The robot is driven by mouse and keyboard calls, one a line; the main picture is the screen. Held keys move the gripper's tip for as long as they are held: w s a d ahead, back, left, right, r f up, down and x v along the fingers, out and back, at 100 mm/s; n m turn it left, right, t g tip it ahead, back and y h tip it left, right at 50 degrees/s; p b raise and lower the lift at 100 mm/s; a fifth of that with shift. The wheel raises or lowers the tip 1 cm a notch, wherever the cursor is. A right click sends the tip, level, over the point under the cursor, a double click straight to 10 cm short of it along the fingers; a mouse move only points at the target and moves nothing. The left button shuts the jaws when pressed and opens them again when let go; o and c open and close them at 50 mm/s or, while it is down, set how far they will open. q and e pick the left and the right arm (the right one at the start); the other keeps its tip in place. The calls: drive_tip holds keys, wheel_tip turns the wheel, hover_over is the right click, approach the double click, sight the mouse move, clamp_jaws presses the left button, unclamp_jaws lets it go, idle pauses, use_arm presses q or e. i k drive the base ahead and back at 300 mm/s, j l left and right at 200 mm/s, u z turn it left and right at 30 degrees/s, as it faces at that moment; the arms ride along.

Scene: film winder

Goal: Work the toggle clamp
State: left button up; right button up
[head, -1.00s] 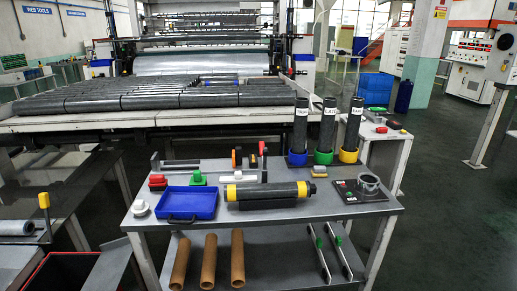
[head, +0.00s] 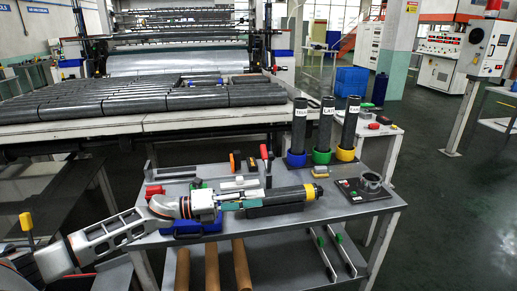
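An upright lever with a red grip (head: 264,151) stands at the back of the grey worktable, right of an orange-and-black piece; it looks like the toggle clamp, but its detail is too small to tell whether it is open or closed. My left gripper (head: 240,201) reaches in from the left, low over the middle of the table and in front of the lever. It overlaps the left end of a dark roll with a yellow band (head: 308,192). I cannot tell whether its fingers touch the roll or are open. My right gripper is not in view.
A blue tray (head: 190,226) is partly hidden under my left arm. Three labelled dark tubes stand in blue, green and yellow cups (head: 345,154) at the back right. A plate with a grey ring (head: 371,183) sits at the right. The front right tabletop is clear.

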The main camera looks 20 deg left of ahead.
sight(264, 155)
drive_tip(key=i+j, duration=0.75)
